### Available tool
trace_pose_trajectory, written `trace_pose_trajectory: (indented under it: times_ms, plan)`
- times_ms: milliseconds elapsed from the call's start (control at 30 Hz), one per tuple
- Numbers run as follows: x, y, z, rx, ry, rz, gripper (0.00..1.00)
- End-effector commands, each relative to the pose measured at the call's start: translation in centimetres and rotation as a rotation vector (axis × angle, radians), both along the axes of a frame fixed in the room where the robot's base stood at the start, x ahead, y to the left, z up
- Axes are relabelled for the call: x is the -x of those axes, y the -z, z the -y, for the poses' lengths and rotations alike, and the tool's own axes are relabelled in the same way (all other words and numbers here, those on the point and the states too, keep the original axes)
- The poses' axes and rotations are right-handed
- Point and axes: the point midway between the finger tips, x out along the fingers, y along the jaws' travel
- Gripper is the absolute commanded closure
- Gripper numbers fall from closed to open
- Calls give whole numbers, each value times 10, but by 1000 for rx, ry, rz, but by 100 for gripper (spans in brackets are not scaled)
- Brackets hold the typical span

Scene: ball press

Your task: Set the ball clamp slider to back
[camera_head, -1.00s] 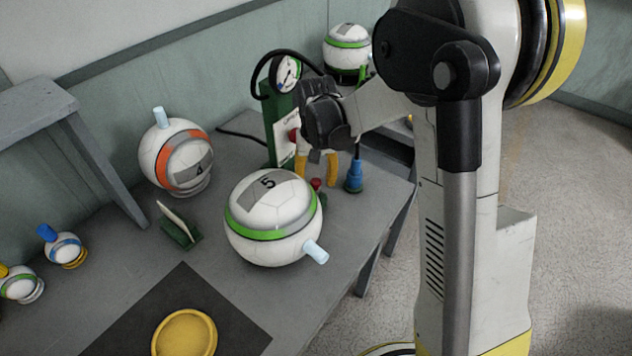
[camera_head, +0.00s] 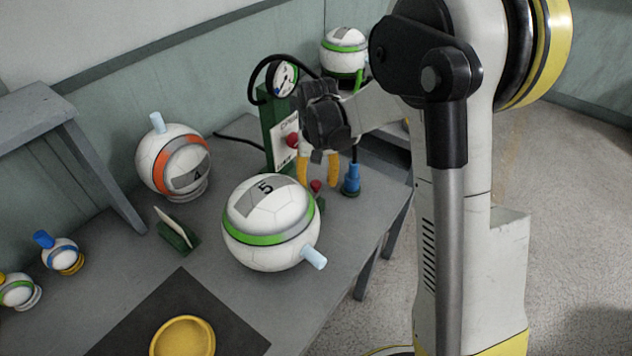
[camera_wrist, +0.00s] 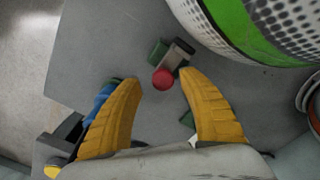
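The ball clamp slider has a round red knob (camera_head: 315,186) near the table's right edge, beside the large ball marked 5 (camera_head: 268,215). In the wrist view the red knob (camera_wrist: 162,80) sits at the end of a grey bar (camera_wrist: 176,57), with green clamp parts (camera_wrist: 157,52) around it. My gripper (camera_head: 318,183) points down over this spot. In the wrist view its yellow fingers (camera_wrist: 159,81) are spread, with the knob between the tips in the picture. I cannot tell whether a finger touches it. Much of the clamp is hidden behind ball 5 in the head view.
A green gauge stand (camera_head: 277,130) with a red button stands just behind my gripper. A blue fitting (camera_head: 352,178) is close on its right. Ball 4 (camera_head: 174,160) is at the left, and a yellow ring (camera_head: 183,338) lies on a dark mat in front.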

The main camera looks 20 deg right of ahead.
Motion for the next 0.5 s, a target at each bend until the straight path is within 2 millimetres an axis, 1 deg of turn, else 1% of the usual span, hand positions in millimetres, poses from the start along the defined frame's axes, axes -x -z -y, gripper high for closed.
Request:
trace_pose_trajectory:
  times_ms: [267, 367, 467, 500]
  plan:
    - [1, -2, -1, -1, -1, -2, 52]
    - [1, -12, -1, -1, -1, -2, 52]
    - [1, -30, -1, -1, -1, -2, 52]
    - [1, -39, -1, -1, -1, -2, 52]
